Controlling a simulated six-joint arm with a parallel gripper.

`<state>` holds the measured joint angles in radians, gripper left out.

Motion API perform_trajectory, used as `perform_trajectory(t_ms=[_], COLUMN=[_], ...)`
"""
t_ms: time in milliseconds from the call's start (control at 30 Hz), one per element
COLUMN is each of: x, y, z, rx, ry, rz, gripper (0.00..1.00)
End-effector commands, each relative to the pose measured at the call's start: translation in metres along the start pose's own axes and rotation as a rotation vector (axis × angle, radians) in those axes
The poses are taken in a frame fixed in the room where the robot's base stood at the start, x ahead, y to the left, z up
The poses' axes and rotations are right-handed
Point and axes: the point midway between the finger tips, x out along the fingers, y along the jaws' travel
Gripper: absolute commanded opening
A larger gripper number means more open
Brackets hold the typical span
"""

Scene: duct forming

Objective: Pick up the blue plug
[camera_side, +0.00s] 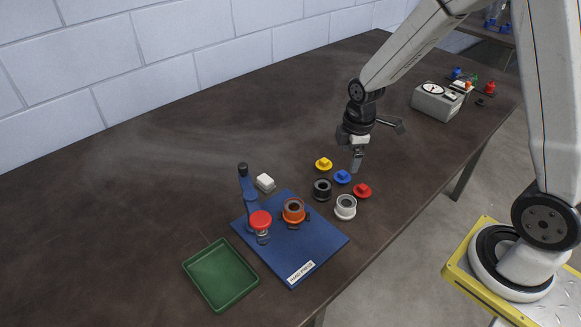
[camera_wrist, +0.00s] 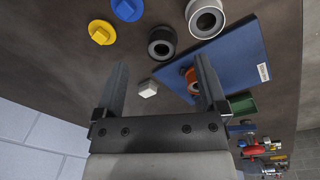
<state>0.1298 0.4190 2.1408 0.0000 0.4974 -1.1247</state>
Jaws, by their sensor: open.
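The blue plug (camera_side: 342,177) lies on the dark table between a yellow plug (camera_side: 323,164) and a red plug (camera_side: 362,190). In the wrist view the blue plug (camera_wrist: 127,9) is at the top edge, partly cut off, beyond my left-hand finger. The yellow plug (camera_wrist: 102,32) is just below and left of it. My gripper (camera_side: 357,163) is open and empty, pointing down near the blue plug, slightly above and right of it in the side view. In the wrist view its two fingers (camera_wrist: 162,68) are wide apart with no plug between them.
A black ring (camera_side: 322,189) and a white ring (camera_side: 345,207) stand close to the plugs. A blue hand press base (camera_side: 318,243) holds an orange ring (camera_side: 293,213). A green tray (camera_side: 220,274) and white block (camera_side: 265,182) are left. The table's far left is clear.

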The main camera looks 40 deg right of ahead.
Motion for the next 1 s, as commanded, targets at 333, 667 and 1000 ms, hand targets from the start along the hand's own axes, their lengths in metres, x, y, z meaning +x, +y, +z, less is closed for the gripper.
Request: perform_trajectory(t_ms=[333, 667, 1000], x=[0.035, 0.049, 0.06], y=[0.038, 0.051, 0.05], z=[0.007, 0.011, 0.011], rx=[-0.406, -0.576, -0.577], ry=[-0.016, -0.014, -0.014], rz=[-0.06, -0.086, -0.086], gripper=[0.92, 0.92, 0.92])
